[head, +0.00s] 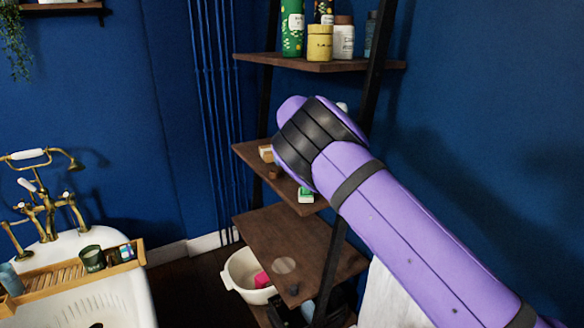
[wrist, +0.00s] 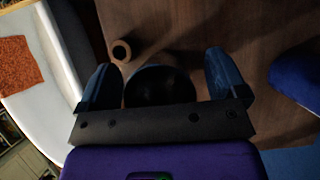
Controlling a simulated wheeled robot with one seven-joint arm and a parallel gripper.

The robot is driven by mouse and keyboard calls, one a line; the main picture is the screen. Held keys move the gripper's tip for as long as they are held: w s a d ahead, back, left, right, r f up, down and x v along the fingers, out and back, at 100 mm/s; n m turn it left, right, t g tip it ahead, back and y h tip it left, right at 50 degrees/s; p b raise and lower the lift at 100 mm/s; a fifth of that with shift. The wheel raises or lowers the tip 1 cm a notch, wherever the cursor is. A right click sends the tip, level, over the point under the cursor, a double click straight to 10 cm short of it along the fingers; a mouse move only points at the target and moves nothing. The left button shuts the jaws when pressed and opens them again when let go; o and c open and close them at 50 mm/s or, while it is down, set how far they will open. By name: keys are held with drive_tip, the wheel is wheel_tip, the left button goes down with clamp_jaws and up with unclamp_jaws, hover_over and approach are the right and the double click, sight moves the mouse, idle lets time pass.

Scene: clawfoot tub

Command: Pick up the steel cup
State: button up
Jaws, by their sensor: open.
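In the wrist view my gripper (wrist: 162,62) is open, its two blue fingers spread over a brown wooden shelf. A dark, round-rimmed vessel (wrist: 160,86) sits between the fingers, with some space showing on either side. It looks like the steel cup, but it is in shadow and its lower part is hidden behind my gripper's black plate. I cannot tell whether a finger touches it. In the head view my purple arm reaches to the shelf rack and hides the fingers and the cup.
A small brown round item (wrist: 122,50) stands close to the left finger. A blue object (wrist: 296,80) is at the right. The rack's middle shelf (head: 250,155) also holds a green-and-white box (head: 305,195). Bottles stand on the shelf above (head: 300,62). The white tub (head: 90,300) is at the left.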

drive_tip(key=shift+c, duration=0.5)
drive_tip(key=c, duration=1)
drive_tip(key=shift+o, duration=0.2)
drive_tip(key=shift+r, duration=0.15)
